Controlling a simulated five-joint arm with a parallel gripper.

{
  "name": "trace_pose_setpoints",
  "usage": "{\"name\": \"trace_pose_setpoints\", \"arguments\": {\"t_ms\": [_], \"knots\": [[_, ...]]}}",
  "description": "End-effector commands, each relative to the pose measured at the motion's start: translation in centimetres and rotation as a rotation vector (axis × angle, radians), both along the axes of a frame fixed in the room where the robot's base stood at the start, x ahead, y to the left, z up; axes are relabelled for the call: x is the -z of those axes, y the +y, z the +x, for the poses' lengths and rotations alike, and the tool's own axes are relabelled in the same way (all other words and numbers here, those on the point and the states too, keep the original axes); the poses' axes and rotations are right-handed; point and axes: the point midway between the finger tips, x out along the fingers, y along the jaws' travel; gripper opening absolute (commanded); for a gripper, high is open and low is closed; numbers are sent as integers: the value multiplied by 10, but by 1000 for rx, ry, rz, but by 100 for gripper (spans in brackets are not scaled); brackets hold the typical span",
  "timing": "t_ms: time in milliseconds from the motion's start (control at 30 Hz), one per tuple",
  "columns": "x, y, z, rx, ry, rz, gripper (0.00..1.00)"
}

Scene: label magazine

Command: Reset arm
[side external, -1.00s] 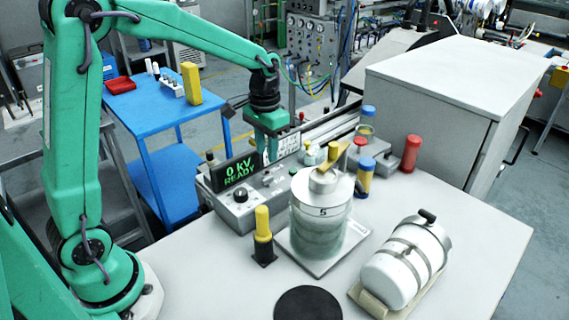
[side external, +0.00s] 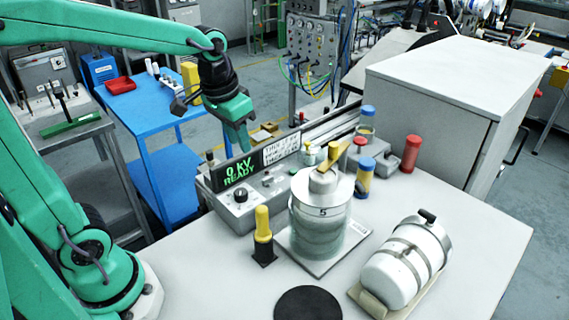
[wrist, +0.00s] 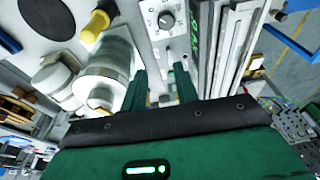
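My gripper (side external: 238,138) hangs in the air above and behind the left part of the control box (side external: 245,205), pointing down. In the wrist view its two fingers (wrist: 160,82) stand apart with nothing seen between them, over the control box panel. The box's black display (side external: 238,172) reads "0 kV READY". A white plate with black lettering (side external: 282,148) stands to the right of the display. The clear cylinder marked 5 (side external: 318,230) stands upright on its square base on the table, with a yellow piece on top. My gripper touches none of these.
A yellow-handled tool (side external: 262,224) stands on the table (side external: 460,275) left of the cylinder. A white canister (side external: 405,262) lies in a cradle at right. A black disc (side external: 308,303) lies in front. Red, blue and yellow posts stand behind. A blue cart (side external: 150,105) is at left.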

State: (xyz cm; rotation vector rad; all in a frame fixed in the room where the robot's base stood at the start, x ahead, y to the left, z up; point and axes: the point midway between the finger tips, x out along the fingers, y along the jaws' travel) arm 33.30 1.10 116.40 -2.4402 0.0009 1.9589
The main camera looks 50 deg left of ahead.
Motion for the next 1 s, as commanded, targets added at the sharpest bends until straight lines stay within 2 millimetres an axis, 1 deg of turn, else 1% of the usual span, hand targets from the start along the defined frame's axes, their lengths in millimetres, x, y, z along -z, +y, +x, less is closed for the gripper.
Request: {"name": "trace_pose_setpoints", "arguments": {"t_ms": [33, 100, 300, 500, 600, 800, 1000], "knots": [[-5, -1, -9, 0, -23, 0, 30], [-9, -3, -20, -1, -50, -1, 30], [-17, -6, -51, -4, -125, -2, 30], [-19, -9, -81, -5, -199, -5, 30], [-18, -10, -93, -5, -231, -7, 30], [-16, -11, -106, -6, -268, -10, 30], [-14, -11, -109, -7, -274, -10, 30]]}}
